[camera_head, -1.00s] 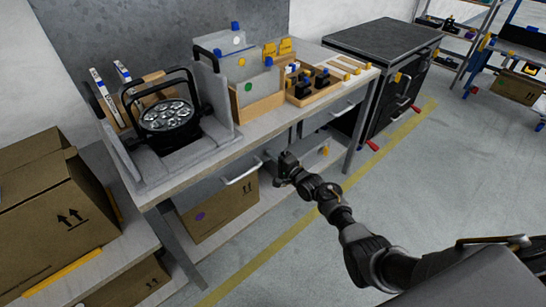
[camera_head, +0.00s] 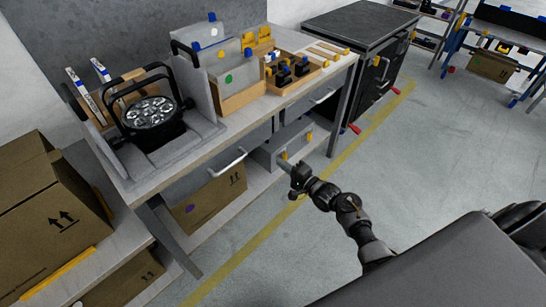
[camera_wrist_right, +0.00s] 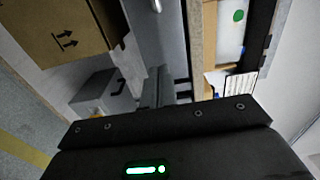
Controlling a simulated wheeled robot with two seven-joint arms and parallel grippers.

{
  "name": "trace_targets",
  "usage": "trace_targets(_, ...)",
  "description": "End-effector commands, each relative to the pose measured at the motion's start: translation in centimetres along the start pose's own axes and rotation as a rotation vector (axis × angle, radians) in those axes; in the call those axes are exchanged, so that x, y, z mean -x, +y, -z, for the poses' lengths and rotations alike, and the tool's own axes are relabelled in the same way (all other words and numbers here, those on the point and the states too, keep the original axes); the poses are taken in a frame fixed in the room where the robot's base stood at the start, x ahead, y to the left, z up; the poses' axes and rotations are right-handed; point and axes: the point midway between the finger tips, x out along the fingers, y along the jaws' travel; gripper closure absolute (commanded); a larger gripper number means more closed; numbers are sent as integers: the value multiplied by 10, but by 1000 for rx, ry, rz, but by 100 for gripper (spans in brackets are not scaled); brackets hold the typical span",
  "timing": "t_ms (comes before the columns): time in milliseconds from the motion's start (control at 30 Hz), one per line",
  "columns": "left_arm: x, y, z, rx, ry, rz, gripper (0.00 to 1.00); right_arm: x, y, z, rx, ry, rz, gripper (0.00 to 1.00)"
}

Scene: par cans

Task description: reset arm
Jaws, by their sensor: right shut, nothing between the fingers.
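My right arm comes in from the lower right in the head view, with the right gripper (camera_head: 292,172) in front of the workbench's lower shelf. The gripper is shut and empty, apart from the bench. In the right wrist view the dark gripper body fills the bottom, and its fingers (camera_wrist_right: 157,92) point toward the bench. A par can (camera_head: 152,114) with several lenses sits in a grey cradle on the workbench (camera_head: 212,146) at the left. My left gripper is not in view.
Wooden trays (camera_head: 296,76) with small parts stand on the bench. A cardboard box (camera_head: 212,197) and a grey box (camera_head: 283,143) sit on the lower shelf. Large cartons (camera_head: 48,204) stand at the left. A dark cabinet (camera_head: 362,40) is at the back. The floor at right is clear.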

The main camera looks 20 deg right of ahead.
Motion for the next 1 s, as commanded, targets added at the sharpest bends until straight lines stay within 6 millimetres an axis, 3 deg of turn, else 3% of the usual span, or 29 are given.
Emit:
trace_targets(467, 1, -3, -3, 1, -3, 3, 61, 6, 0, -2, 8, -4, 0, 100)
trace_targets(633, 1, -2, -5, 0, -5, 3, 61, 6, 8, 3, 204, 13, -38, 100)
trace_targets(667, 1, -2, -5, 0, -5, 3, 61, 8, 16, 8, 269, 26, -65, 100)
trace_targets(767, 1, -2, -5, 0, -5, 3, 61, 18, 70, 13, 525, 35, -229, 100)
trace_targets(800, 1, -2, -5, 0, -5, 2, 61, 29, 102, 10, 630, 16, -321, 100)
trace_targets(867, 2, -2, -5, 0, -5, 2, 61, 51, 147, 3, 764, -33, -450, 100)
trace_targets(1000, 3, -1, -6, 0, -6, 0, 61, 118, 238, -24, 988, -204, -702, 100)
